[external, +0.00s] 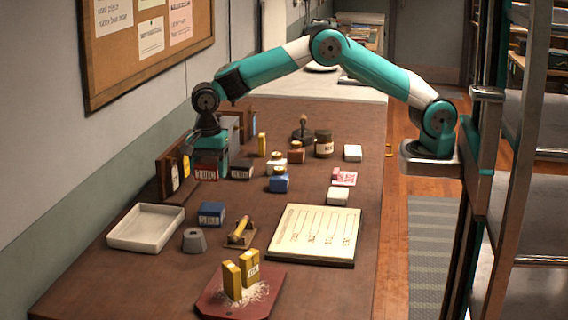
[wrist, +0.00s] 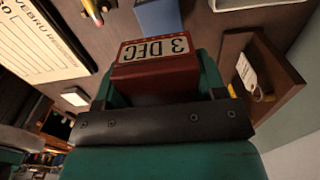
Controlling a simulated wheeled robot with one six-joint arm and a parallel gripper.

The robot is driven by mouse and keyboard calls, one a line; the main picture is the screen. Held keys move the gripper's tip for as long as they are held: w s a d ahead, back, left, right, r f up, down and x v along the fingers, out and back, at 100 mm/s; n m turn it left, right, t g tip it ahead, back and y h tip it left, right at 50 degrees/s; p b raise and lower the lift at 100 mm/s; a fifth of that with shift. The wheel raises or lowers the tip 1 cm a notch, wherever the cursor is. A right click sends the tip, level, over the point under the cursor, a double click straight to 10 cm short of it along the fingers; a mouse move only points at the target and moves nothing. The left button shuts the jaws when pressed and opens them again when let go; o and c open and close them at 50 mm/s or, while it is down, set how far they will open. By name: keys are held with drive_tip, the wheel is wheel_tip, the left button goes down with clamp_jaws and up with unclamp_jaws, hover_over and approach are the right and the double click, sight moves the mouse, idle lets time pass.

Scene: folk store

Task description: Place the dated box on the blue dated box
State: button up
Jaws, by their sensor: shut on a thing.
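My gripper (external: 209,150) is shut on a dark red dated box (external: 205,173), which hangs above the table near its left side. In the wrist view, the red box (wrist: 155,74) sits between the teal fingers of my gripper (wrist: 158,84), with its label reading "3 DEC" upside down. The blue dated box (external: 211,215) rests on the table, nearer the camera and lower in the picture than the held box. The blue box (wrist: 158,18) also shows in the wrist view, just beyond the held box. The two boxes look apart.
A white tray (external: 124,244) lies left of the blue box. A wooden holder with tags (external: 168,178) stands by the wall. A paper board (external: 346,254) lies to the right.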

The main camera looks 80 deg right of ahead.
sight(211, 206)
drive_tip(key=shift+f+p, duration=0.55)
drive_tip(key=shift+f, duration=3.45)
drive_tip(key=shift+f, duration=0.1)
drive_tip(key=o, duration=1)
drive_tip(key=shift+c, duration=0.2)
